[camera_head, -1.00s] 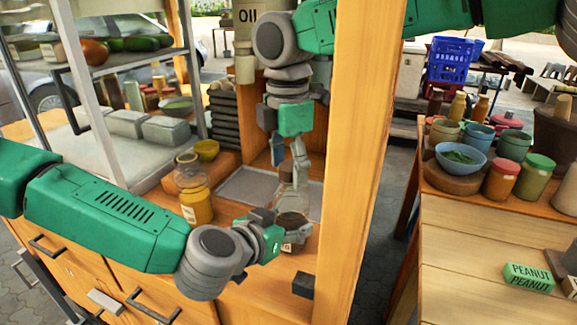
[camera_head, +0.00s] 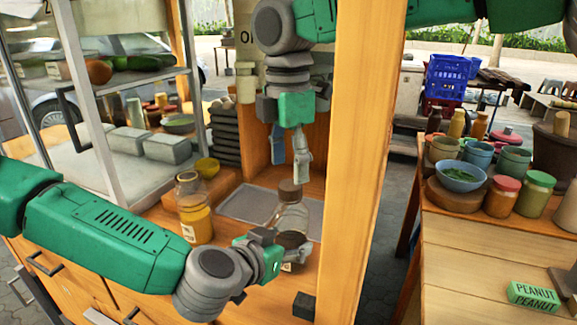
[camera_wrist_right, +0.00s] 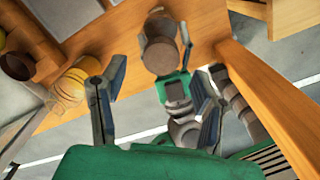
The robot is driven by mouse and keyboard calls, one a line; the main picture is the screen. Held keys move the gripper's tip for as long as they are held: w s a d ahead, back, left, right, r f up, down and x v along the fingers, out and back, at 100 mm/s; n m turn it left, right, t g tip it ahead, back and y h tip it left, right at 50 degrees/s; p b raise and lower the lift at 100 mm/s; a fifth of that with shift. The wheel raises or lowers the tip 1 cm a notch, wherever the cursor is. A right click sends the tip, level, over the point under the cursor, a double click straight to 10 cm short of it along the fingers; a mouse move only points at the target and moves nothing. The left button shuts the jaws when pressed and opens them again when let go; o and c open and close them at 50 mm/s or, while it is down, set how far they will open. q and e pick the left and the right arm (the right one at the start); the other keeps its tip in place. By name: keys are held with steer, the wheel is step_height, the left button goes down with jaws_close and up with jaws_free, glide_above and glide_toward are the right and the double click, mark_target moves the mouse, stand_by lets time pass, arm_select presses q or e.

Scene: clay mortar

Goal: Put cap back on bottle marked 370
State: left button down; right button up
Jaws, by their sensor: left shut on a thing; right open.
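A clear bottle with dark contents (camera_head: 292,216) stands on the cart's counter, with a brown cap (camera_head: 289,189) on its mouth. The cap also shows from above in the right wrist view (camera_wrist_right: 160,52). Whether it is screwed tight cannot be told. My left gripper (camera_head: 279,252) is shut on the lower part of the bottle. My right gripper (camera_head: 291,166) is open and empty, just above the cap and apart from it. The bottle's label is mostly hidden by the left gripper, and no number is readable.
A glass bottle with yellow contents (camera_head: 196,218) stands left of the held bottle. A wooden post (camera_head: 355,170) rises close to the right. A grey tray (camera_head: 240,204) lies behind. A side table (camera_head: 465,265) with jars and bowls is at the right.

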mark_target(289, 184)
step_height(289, 184, up, 3)
steer(key=n, duration=0.3)
steer(key=shift+r, duration=0.2)
steer(key=shift+f, duration=0.15)
step_height(289, 184, down, 8)
steer(key=shift+r, duration=0.15)
steer(key=c, duration=1.2)
arm_select(q)
steer(key=shift+d, duration=0.1)
arm_select(e)
steer(key=m, duration=0.6)
